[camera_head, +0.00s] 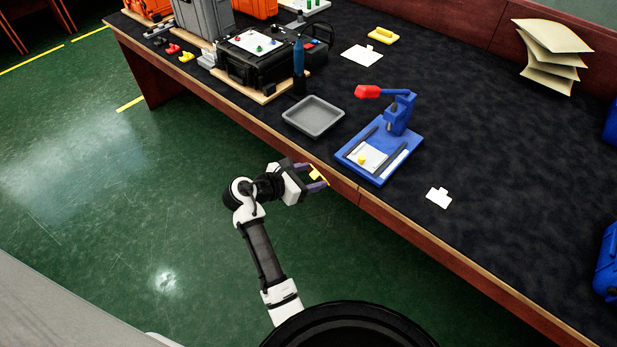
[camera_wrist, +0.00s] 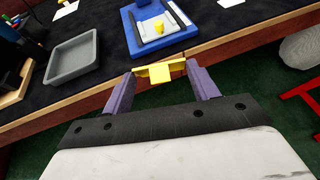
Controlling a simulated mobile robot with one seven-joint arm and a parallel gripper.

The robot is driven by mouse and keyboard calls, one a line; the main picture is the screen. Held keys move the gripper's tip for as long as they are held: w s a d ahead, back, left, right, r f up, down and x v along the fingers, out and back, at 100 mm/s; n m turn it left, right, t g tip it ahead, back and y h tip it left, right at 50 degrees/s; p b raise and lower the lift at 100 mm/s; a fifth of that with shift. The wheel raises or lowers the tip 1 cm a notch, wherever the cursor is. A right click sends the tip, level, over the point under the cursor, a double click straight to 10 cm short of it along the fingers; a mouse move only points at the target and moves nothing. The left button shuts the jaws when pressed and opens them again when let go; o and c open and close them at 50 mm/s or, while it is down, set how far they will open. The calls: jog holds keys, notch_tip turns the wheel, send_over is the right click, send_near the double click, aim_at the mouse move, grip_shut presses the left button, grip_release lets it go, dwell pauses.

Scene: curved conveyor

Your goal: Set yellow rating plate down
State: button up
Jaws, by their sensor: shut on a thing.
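My gripper (camera_head: 317,180) is shut on the yellow rating plate (camera_wrist: 160,72), which spans between the two purple fingers in the wrist view. In the head view the plate (camera_head: 315,173) shows as a small yellow piece between the fingertips. The gripper is just off the table's front edge, in front of the blue press (camera_head: 398,117) and its blue base. A white tabbed card (camera_head: 439,197) lies flat on the dark table to the right of the press.
A grey tray (camera_head: 314,117) stands left of the press. A black case (camera_head: 258,66) and a blue bottle are further left. Another white card (camera_head: 362,55) and a yellow block (camera_head: 383,35) lie at the back. The dark tabletop right of the press is largely clear.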

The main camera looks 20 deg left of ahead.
jog(key=shift+s+a, duration=0.15)
jog(key=shift+s, duration=0.05)
jog(key=shift+f, duration=0.1)
